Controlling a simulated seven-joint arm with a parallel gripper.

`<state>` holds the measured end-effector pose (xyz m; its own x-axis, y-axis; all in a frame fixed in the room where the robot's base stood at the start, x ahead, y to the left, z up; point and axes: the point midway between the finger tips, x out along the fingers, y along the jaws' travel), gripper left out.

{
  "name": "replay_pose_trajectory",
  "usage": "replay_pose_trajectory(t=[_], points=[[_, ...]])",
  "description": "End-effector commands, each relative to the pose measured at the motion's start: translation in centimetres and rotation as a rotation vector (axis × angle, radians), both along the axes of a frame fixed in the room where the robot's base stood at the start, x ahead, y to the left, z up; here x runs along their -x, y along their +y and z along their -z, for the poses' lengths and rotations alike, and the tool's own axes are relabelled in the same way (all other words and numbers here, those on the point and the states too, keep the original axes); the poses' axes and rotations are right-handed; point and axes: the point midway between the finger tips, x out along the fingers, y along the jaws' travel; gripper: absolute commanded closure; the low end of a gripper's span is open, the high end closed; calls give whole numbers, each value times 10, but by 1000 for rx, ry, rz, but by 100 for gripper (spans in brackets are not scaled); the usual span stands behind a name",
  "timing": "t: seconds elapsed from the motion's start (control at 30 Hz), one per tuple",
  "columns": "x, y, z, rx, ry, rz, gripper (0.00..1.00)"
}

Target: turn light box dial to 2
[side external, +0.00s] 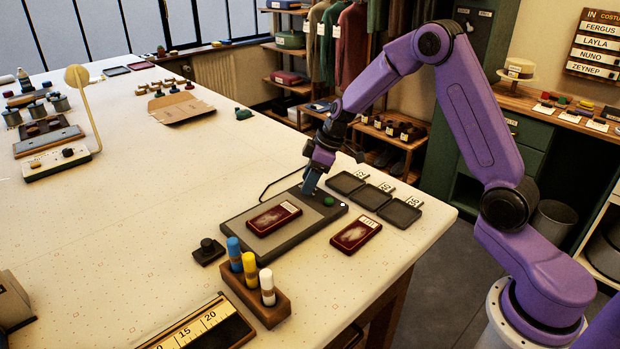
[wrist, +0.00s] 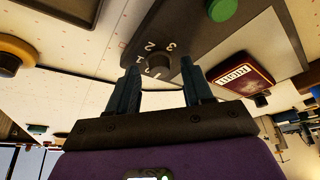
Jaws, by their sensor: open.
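The light box (side external: 240,231) is a flat dark-framed box with a grey panel on the table, and a dark red framed plate (side external: 273,218) lies on it. Its dial (wrist: 157,64) is a small dark knob with white markings 1, 2 and 3 beside it in the wrist view. I cannot tell for certain which number it points to. A green button (side external: 328,201) sits near the dial. My gripper (side external: 309,188) points down over the box's far end. In the wrist view its open fingers (wrist: 163,75) stand on either side of the dial; contact is unclear. The side view hides the dial behind the fingers.
A second red plate (side external: 356,233) lies right of the box. Several black trays (side external: 371,197) stand behind it. A rack of blue, yellow and white bottles (side external: 263,301) and a small black knob block (side external: 208,250) are in front.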

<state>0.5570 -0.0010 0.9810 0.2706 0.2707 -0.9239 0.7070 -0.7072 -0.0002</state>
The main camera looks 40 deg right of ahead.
Motion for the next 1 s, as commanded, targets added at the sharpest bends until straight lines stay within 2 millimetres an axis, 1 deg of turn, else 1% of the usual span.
replay_pose_trajectory(t=[0.07,0.1,0.17,0.2,0.23,0.47,0.67,0.87,1.0], points=[[0,0,0,0,0,0,50],[0,0,0,0,0,0,63],[0,0,0,0,0,0,82],[0,0,0,0,0,0,95],[0,0,0,0,0,0,100],[0,0,-1,0,0,8,100],[1,0,-1,1,0,66,100],[2,2,-1,2,0,199,100],[2,3,-1,0,-2,321,100]])
